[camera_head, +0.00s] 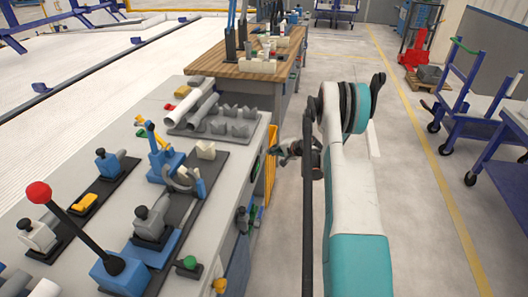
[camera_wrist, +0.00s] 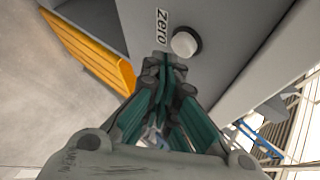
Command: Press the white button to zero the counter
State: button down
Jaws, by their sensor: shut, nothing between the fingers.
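The white button (camera_wrist: 184,44) is a round knob on a grey panel, beside a label (camera_wrist: 162,29) that reads "zero". It shows in the wrist view, at top centre. My gripper (camera_wrist: 172,65) is shut and empty, its fingertips just below the button in the picture. I cannot tell whether the tips touch the panel or button. In the head view my gripper (camera_head: 282,153) is at the right side of the workbench, beyond its edge. The button cannot be made out there, and no counter display is visible.
The grey workbench (camera_head: 75,160) carries levers, clamps and a pipe rack (camera_head: 215,120). A wooden-topped bench (camera_head: 240,68) stands behind. Open floor lies right, before blue carts (camera_head: 480,130).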

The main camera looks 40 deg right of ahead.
jog(key=shift+w+a, duration=0.25)
jog(key=shift+w+a, duration=0.25)
jog(key=shift+w, duration=0.1)
dwell(1.1)
jog(key=shift+s+d, duration=0.55)
jog(key=shift+s, duration=0.1)
jog(key=s+d, duration=0.3)
jog(key=shift+s+d, duration=0.1)
jog(key=shift+s, duration=0.3)
dwell(0.9)
